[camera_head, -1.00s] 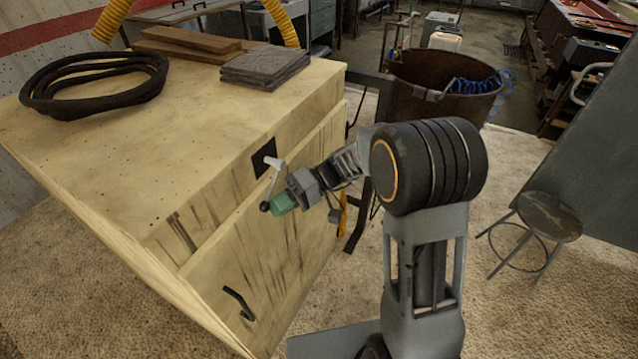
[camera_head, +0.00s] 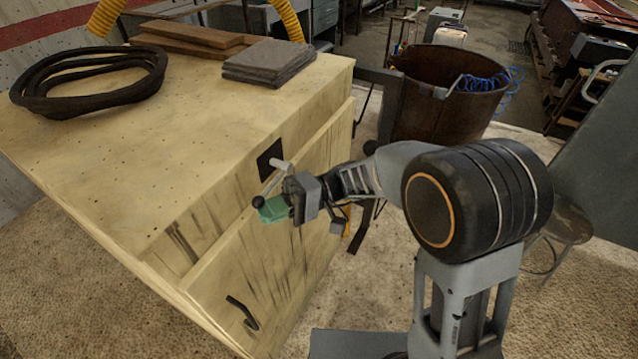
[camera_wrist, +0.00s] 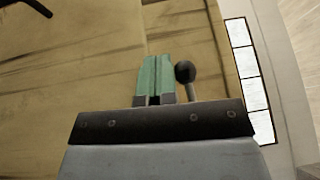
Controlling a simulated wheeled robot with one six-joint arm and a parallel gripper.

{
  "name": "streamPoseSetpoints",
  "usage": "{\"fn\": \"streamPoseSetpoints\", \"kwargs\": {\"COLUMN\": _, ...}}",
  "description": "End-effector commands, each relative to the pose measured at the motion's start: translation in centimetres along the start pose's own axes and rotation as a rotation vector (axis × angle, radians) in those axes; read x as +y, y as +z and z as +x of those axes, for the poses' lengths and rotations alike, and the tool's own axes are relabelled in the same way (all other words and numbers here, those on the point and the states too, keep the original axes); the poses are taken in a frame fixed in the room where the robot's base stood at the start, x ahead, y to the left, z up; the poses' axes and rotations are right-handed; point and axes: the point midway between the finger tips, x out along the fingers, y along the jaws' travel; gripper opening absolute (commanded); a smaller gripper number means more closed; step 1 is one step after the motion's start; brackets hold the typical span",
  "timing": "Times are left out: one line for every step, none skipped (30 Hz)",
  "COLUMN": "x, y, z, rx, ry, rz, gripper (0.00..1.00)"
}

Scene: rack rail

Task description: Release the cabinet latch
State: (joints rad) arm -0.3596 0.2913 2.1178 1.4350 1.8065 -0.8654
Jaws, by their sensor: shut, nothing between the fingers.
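The wooden cabinet (camera_head: 110,190) stands at the left with a door on its front. The latch (camera_head: 278,166) is a light lever on a black plate (camera_head: 268,160), ending in a dark ball knob (camera_head: 258,202). My gripper (camera_head: 270,210) has green fingers, shut and empty, right by the knob in the head view. In the wrist view the green fingers (camera_wrist: 155,78) are together, and the knob (camera_wrist: 184,72) is just to their right. I cannot tell whether they touch. The lever slants down and left from its plate. The door looks closed.
A black door handle (camera_head: 242,312) is low on the door. A coiled black hose (camera_head: 90,95), planks (camera_head: 185,38) and folded grey cloths (camera_head: 268,62) lie on the cabinet top. A rusty bin (camera_head: 440,115) and a stool (camera_head: 565,222) stand to the right.

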Motion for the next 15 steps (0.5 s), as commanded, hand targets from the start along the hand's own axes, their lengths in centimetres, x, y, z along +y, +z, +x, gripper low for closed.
{"fn": "streamPoseSetpoints", "kwargs": {"x": -0.05, "y": 0.06, "z": 0.33, "rx": -0.007, "ry": -0.008, "rz": 0.006, "gripper": 0.0}}
{"fn": "streamPoseSetpoints", "kwargs": {"x": -0.07, "y": 0.08, "z": 0.46, "rx": -0.009, "ry": -0.013, "rz": 0.009, "gripper": 0.0}}
{"fn": "streamPoseSetpoints", "kwargs": {"x": -0.11, "y": 0.1, "z": 0.6, "rx": -0.012, "ry": -0.018, "rz": 0.012, "gripper": 0.0}}
{"fn": "streamPoseSetpoints", "kwargs": {"x": -0.13, "y": 0.11, "z": 0.69, "rx": -0.013, "ry": -0.021, "rz": 0.013, "gripper": 0.0}}
{"fn": "streamPoseSetpoints", "kwargs": {"x": -0.16, "y": 0.11, "z": 0.76, "rx": -0.014, "ry": -0.024, "rz": 0.015, "gripper": 0.0}}
{"fn": "streamPoseSetpoints", "kwargs": {"x": -0.18, "y": 0.12, "z": 0.84, "rx": -0.016, "ry": -0.026, "rz": 0.017, "gripper": 0.0}}
{"fn": "streamPoseSetpoints", "kwargs": {"x": -0.19, "y": 0.12, "z": 0.87, "rx": -0.016, "ry": -0.028, "rz": 0.018, "gripper": 0.0}}
{"fn": "streamPoseSetpoints", "kwargs": {"x": -0.2, "y": 0.13, "z": 0.89, "rx": -0.016, "ry": -0.029, "rz": 0.018, "gripper": 0.0}}
{"fn": "streamPoseSetpoints", "kwargs": {"x": -0.21, "y": 0.13, "z": 0.9, "rx": -0.017, "ry": -0.03, "rz": 0.019, "gripper": 0.0}}
{"fn": "streamPoseSetpoints", "kwargs": {"x": -0.21, "y": 0.12, "z": 0.9, "rx": -0.017, "ry": -0.03, "rz": 0.019, "gripper": 0.0}}
{"fn": "streamPoseSetpoints", "kwargs": {"x": -0.21, "y": 0.12, "z": 0.9, "rx": -0.016, "ry": -0.03, "rz": 0.019, "gripper": 0.0}}
{"fn": "streamPoseSetpoints", "kwargs": {"x": -0.21, "y": 0.12, "z": 0.88, "rx": -0.016, "ry": -0.03, "rz": 0.019, "gripper": 0.0}}
{"fn": "streamPoseSetpoints", "kwargs": {"x": -0.21, "y": 0.12, "z": 0.87, "rx": -0.016, "ry": -0.03, "rz": 0.019, "gripper": 0.0}}
{"fn": "streamPoseSetpoints", "kwargs": {"x": -0.21, "y": 0.11, "z": 0.86, "rx": -0.016, "ry": -0.03, "rz": 0.019, "gripper": 0.0}}
{"fn": "streamPoseSetpoints", "kwargs": {"x": -0.21, "y": 0.11, "z": 0.85, "rx": -0.015, "ry": -0.03, "rz": 0.018, "gripper": 0.0}}
